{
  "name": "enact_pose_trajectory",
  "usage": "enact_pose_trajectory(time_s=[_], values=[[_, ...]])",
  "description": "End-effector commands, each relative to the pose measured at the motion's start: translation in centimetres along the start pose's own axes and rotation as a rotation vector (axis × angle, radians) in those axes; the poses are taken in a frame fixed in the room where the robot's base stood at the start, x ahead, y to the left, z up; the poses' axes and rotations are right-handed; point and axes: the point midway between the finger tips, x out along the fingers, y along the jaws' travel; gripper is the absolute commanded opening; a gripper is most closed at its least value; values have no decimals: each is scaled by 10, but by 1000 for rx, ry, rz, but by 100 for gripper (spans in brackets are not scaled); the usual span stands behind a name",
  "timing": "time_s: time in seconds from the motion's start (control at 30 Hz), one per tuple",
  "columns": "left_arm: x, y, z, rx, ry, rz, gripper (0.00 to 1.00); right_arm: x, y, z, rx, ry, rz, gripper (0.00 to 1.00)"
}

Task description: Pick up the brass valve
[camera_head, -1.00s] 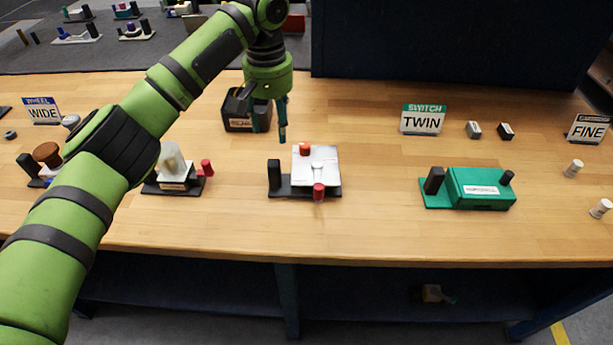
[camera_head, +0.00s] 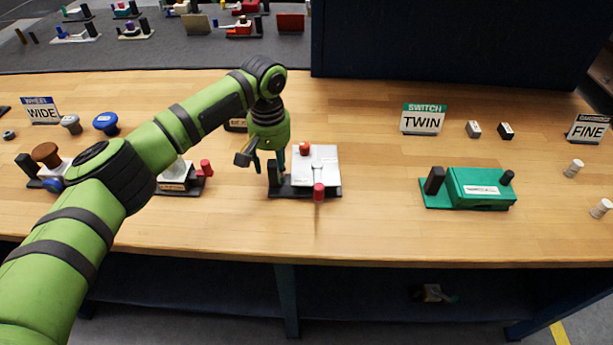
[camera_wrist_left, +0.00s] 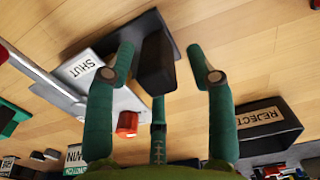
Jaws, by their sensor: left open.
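No part is plainly a brass valve; I cannot tell which one it is. My left gripper (camera_head: 268,166) is open over the left end of a silver-white actuator unit (camera_head: 322,162). This unit has a black base, an orange-red knob (camera_head: 305,149) and a red-tipped lever (camera_head: 319,191). In the left wrist view, my open fingers (camera_wrist_left: 161,62) stand on either side of the unit's upright black block (camera_wrist_left: 155,62), apart from it as far as I can tell. A SHUT label (camera_wrist_left: 80,68) shows beside it. My right gripper is out of view.
A dark REJECT box (camera_wrist_left: 265,125) lies behind the gripper. A green unit (camera_head: 482,188) stands at the right, and a unit with a red knob (camera_head: 206,167) stands left, partly behind my arm. Bare wood (camera_head: 380,220) separates the silver-white and green units.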

Motion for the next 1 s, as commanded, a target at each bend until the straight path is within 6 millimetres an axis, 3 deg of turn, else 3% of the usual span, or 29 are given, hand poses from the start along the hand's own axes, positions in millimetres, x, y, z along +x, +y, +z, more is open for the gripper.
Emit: enact_pose_trajectory(time_s=[0.13,0.17,0.2,0.3,0.67,0.77,1.0], values=[[0,0,0,0,0,0,55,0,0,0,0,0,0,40],[0,0,0,0,0,0,51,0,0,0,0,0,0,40],[0,0,0,0,0,0,35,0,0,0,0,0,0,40],[0,0,0,0,0,0,0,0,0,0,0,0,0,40],[-4,0,-1,0,2,1,0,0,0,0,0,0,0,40],[-14,0,-1,0,3,2,0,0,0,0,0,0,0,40],[-61,1,-1,2,6,4,0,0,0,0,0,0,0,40]])
